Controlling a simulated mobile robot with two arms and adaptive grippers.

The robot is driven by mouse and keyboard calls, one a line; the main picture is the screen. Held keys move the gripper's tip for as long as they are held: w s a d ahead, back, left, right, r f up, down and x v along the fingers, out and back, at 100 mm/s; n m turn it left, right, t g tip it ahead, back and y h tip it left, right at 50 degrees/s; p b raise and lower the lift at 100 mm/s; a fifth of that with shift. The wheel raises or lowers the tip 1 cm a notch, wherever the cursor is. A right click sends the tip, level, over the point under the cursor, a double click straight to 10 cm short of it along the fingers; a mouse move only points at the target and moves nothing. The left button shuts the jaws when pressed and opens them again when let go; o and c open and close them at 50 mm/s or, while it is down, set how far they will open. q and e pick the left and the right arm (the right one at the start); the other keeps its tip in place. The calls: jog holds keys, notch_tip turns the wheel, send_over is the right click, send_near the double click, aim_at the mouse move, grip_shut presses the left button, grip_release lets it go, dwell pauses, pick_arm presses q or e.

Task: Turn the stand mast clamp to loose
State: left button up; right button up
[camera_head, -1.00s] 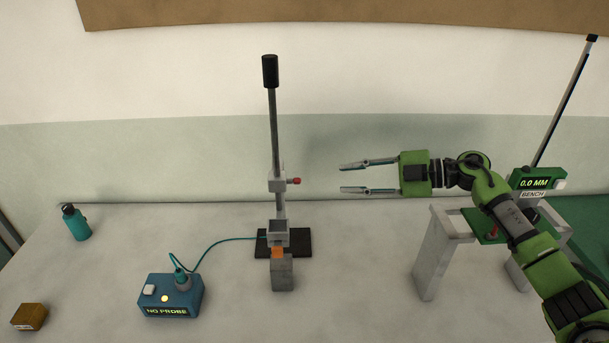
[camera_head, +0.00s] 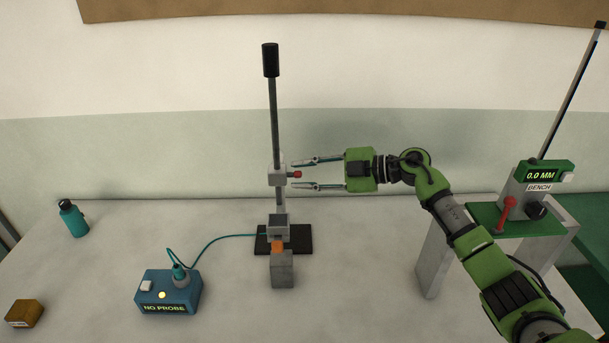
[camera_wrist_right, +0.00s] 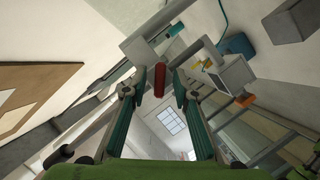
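The stand mast (camera_head: 274,110) rises upright from a black base (camera_head: 298,240), with a black cap on top. The mast clamp is a grey block (camera_head: 277,176) with a small red knob (camera_head: 297,174) on its right side. My right gripper (camera_head: 292,174) is open, its two fingers pointing left, one above and one below the knob's level. In the right wrist view, the red knob (camera_wrist_right: 160,80) shows between the open fingertips, with a gap on both sides. I cannot see contact. My left gripper is not in view.
A blue box (camera_head: 168,292) reading NO PROBE is cabled to the lower block (camera_head: 278,228) on the mast. A teal bottle (camera_head: 73,218) and a brown block (camera_head: 25,313) are at left. A grey bench (camera_head: 437,250) with a 0.0 MM gauge (camera_head: 541,175) stands at right.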

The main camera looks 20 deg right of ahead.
grip_shut()
jog(key=shift+n+t+b, duration=0.3)
jog(key=shift+n+b, duration=0.2)
jog(key=shift+b, duration=0.2)
grip_release()
